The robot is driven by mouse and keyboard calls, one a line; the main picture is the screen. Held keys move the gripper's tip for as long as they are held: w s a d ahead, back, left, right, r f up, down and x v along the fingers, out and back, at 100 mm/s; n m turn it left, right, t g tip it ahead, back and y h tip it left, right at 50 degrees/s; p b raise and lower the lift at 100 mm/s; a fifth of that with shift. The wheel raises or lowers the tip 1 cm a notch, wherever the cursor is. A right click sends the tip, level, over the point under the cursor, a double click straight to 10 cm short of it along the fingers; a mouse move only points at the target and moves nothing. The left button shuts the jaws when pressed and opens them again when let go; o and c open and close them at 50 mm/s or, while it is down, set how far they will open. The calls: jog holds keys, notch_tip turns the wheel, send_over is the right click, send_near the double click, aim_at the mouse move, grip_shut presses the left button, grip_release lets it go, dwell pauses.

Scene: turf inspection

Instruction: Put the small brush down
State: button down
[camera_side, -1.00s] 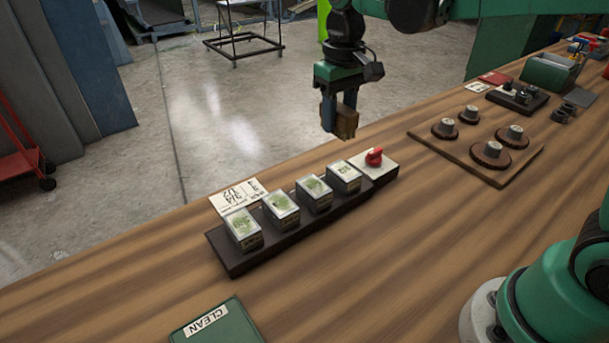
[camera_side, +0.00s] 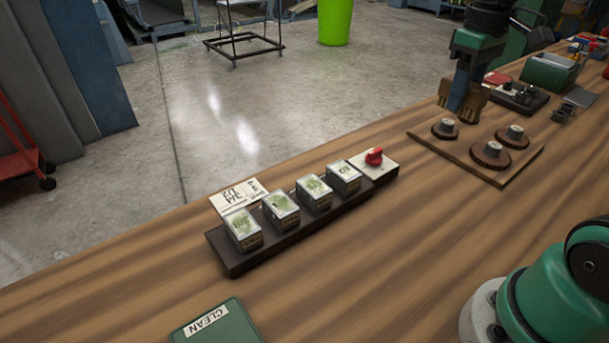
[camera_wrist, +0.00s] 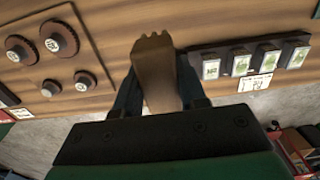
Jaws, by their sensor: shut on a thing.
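The small brush (camera_side: 476,98), a brown wooden block-like piece, is held in my gripper (camera_side: 462,98). In the side view my gripper is over or just behind the far left corner of the brown board (camera_side: 432,140); the exact height is hard to tell. In the wrist view the brush (camera_wrist: 154,68) sits between the two dark blue fingers of my gripper (camera_wrist: 157,88), which are shut on it. Its notched end points away from the palm. Part of the brush is hidden by the fingers.
The board carries several round brown pieces, including one at its left (camera_side: 445,128); my gripper hides another. A dark rack (camera_side: 232,262) holds several labelled boxes. A red knob (camera_side: 374,156) is beside it. A green "CLEAN" pad (camera_side: 225,328) lies in front. Bare wood lies between rack and board.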

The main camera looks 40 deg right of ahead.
aim_at(427, 209)
jog(key=shift+s+d+f, duration=0.1)
jog(key=shift+s+d, duration=0.1)
jog(key=shift+s, duration=0.2)
notch_tip(427, 209, down, 20)
jog(key=shift+r, duration=0.2)
jog(key=shift+f, duration=0.1)
dwell(0.4)
jog(key=c, duration=0.5)
grip_release()
notch_tip(427, 209, up, 12)
jog(key=w+a+r+t, duration=0.1)
jog(key=w+a+t, duration=0.2)
jog(key=a+t, duration=0.4)
jog(key=a, duration=0.3)
jog(key=shift+w+a, duration=0.25)
jog(key=shift+w, duration=0.1)
